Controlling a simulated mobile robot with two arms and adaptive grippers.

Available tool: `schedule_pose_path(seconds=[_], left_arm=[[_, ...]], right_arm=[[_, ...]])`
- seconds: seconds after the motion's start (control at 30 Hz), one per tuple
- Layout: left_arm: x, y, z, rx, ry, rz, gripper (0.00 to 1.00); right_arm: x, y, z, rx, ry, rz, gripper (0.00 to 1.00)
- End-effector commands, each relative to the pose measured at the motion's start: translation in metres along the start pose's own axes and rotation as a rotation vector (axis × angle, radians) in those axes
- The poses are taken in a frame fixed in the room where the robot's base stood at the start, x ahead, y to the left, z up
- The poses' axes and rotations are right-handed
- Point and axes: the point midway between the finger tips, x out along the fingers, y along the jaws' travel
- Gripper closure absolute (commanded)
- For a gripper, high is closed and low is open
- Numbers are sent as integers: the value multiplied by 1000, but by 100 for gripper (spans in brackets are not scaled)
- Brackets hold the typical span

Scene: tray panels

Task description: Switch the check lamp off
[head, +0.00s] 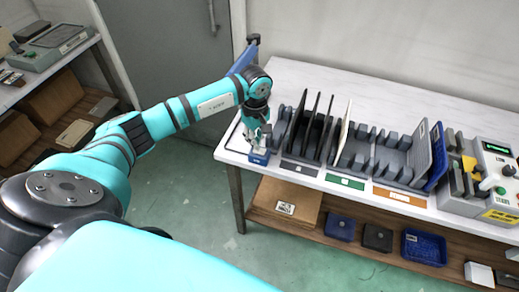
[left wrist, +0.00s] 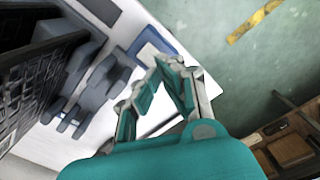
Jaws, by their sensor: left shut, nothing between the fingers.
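My left gripper (head: 259,141) is shut and empty. It points down over a small blue box with a pale top (head: 259,157) at the front left corner of the white table. This box may be the check lamp; I cannot tell whether it is lit. In the left wrist view, the shut fingers (left wrist: 158,76) are in front of a blue-edged pale item (left wrist: 151,45), probably the same box. Whether they touch it is unclear, and its switch cannot be made out. My right gripper is out of view.
A grey rack with black panels (head: 312,125) stands just right of the gripper. Further right are a grey tray (head: 420,150) and a control box with knobs (head: 496,165). Blue bins (head: 424,246) sit on the lower shelf. Green floor (head: 185,180) is clear left of the table.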

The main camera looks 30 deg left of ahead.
Motion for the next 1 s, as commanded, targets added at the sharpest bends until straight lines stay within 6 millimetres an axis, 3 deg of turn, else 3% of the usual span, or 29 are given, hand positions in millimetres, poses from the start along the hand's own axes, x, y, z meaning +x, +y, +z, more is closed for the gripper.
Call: schedule_pose_path(seconds=[1.0], left_arm=[[14, 0, 0, 0, 0, 0, 100]], right_arm=[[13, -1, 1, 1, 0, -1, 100]])
